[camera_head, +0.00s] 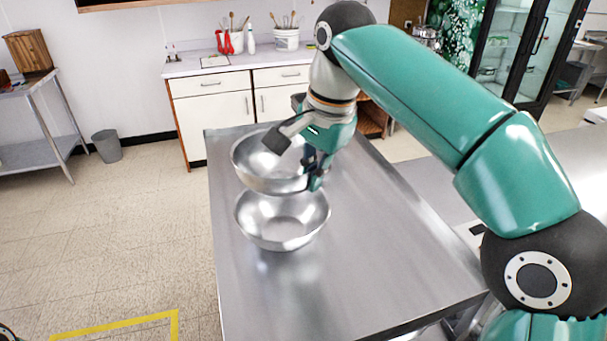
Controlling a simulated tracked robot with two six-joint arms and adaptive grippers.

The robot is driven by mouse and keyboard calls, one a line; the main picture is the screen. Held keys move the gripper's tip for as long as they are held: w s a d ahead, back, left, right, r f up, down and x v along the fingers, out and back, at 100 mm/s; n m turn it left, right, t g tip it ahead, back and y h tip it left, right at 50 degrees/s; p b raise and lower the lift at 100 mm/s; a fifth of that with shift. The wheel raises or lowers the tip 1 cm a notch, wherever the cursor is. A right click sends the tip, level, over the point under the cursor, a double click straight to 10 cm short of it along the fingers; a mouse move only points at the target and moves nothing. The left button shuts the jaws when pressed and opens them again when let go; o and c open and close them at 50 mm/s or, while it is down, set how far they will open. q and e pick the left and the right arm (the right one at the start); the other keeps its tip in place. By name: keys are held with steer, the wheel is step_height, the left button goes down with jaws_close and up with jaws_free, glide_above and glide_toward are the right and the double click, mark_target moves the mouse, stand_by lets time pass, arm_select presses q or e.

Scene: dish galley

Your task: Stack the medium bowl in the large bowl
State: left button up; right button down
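Two shiny metal bowls are on the steel table. The far bowl (262,178) and the near bowl (283,228) overlap in the picture; I cannot tell if they touch, or surely which is medium and which is large. The near bowl looks empty and upright. My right gripper (294,163) is at the right side of the far bowl. Its fingers are spread wide, one over the bowl's inside and one by the outside of its right rim. The gripper hides part of that rim. My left gripper is not in view.
The steel table (350,270) is bare in front of and to the right of the bowls. A counter (190,68) with utensil pots stands behind. A grey bin (107,146) stands on the floor at left. My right arm crosses the right side of the view.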

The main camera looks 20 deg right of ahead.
steer(key=shift+f+b, duration=3.25)
steer(key=shift+f, duration=0.8)
steer(key=shift+s+a, duration=0.1)
steer(key=c, duration=1.2)
jaws_free()
steer(key=shift+c, duration=0.2)
